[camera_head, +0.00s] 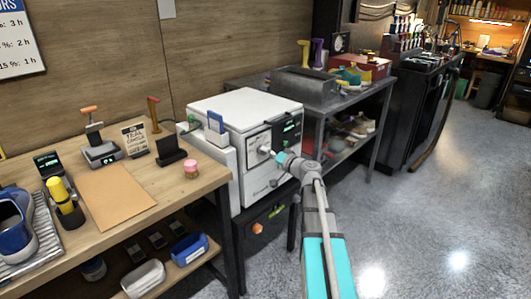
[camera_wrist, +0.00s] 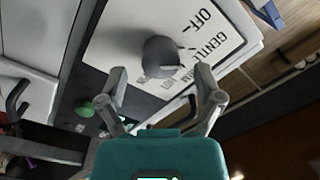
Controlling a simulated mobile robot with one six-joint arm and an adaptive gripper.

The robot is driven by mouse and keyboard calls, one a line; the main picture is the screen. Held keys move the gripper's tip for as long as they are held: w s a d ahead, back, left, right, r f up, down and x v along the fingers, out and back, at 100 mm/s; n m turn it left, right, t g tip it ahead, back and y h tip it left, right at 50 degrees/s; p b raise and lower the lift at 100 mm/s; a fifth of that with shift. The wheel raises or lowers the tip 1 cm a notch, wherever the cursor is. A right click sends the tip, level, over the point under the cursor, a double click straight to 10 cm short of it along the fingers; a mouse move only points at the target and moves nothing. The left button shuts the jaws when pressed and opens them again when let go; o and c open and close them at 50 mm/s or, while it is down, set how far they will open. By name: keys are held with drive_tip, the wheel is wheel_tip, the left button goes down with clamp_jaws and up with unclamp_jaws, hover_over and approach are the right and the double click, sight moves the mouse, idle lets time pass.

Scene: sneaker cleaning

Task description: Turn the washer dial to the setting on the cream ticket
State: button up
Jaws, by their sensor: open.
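The washer (camera_head: 240,108) is a white box beside the wooden bench. Its grey round dial (camera_wrist: 160,55) stands on a white label plate (camera_wrist: 215,30), where OFF and GENTLE are legible; lower words are partly hidden or blurred. The dial also shows in the head view (camera_head: 263,150). My gripper (camera_wrist: 162,80) is open, its two fingers apart just short of the dial, one toward each side. I cannot tell the dial's setting or any finger contact. A cream card with dark print (camera_head: 135,140), likely the ticket, stands upright on the bench; its small text is hard to read.
A green button (camera_wrist: 85,109) sits near the dial. A small dark display (camera_head: 287,128) is on the washer's front. The wooden bench (camera_head: 150,212) holds a tan mat, a blue mug and a pink-topped jar. A metal table (camera_head: 345,103) stands behind the washer. Open floor lies right.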

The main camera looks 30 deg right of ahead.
drive_tip(key=shift+v, duration=2.95)
drive_tip(key=s+a+f+n+g, duration=0.25)
drive_tip(key=a+f+g, duration=0.2)
drive_tip(key=a, duration=0.35)
drive_tip(key=s+a+f+n+g, duration=0.1)
drive_tip(key=s+a+f+g, duration=0.3)
drive_tip(key=a+f, duration=0.3)
drive_tip(key=s+a+f+n+g, duration=0.2)
drive_tip(key=s+a+f+g, duration=0.15)
drive_tip(key=a, duration=0.55)
drive_tip(key=s+a+f+g+h, duration=0.2)
drive_tip(key=s+f+g+h, duration=0.25)
drive_tip(key=s+h, duration=0.35)
wheel_tip(320, 180, up, 27)
drive_tip(key=y+p, duration=0.1)
drive_tip(key=p, duration=2.4)
drive_tip(key=shift+s+a+f+p, duration=0.15)
drive_tip(key=shift+s+f+p, duration=0.1)
drive_tip(key=shift+p, duration=0.15)
drive_tip(key=shift+g, duration=0.25)
